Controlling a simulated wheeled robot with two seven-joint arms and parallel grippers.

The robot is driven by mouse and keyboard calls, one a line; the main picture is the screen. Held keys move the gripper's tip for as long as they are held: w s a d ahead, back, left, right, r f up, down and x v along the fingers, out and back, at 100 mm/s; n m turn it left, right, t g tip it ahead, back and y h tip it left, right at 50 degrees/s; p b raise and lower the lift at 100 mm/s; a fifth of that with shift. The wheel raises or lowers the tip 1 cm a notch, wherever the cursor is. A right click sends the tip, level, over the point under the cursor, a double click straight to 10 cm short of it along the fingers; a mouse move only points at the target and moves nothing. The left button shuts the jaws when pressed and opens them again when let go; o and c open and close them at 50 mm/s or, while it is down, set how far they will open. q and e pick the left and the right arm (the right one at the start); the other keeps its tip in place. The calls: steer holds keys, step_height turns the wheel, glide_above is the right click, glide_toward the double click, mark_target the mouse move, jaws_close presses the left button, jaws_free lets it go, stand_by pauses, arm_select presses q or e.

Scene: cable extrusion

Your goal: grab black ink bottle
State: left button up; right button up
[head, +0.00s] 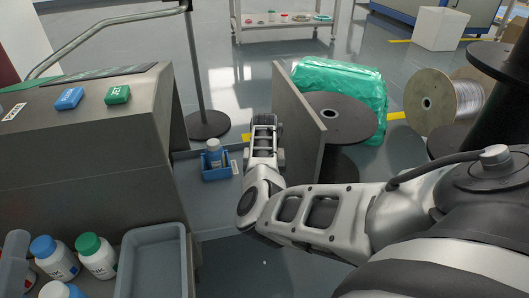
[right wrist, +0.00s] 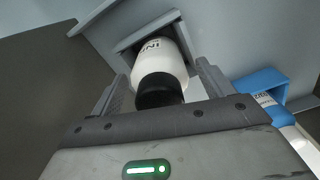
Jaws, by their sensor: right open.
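The black ink bottle (right wrist: 160,67) is white with a black cap and dark lettering, and it sits in a square grey holder (right wrist: 130,40) in the right wrist view. My right gripper (right wrist: 163,80) is open, with one finger on each side of the bottle, and the black cap points towards the palm. I cannot tell whether the fingers touch the bottle. In the head view my right gripper (head: 263,122) reaches down beside a grey panel, and it hides the black ink bottle there. My left gripper is not in view.
Blue- and green-capped bottles and a grey tray (head: 154,262) are at lower left.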

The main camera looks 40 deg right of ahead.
steer(key=c, duration=1.2)
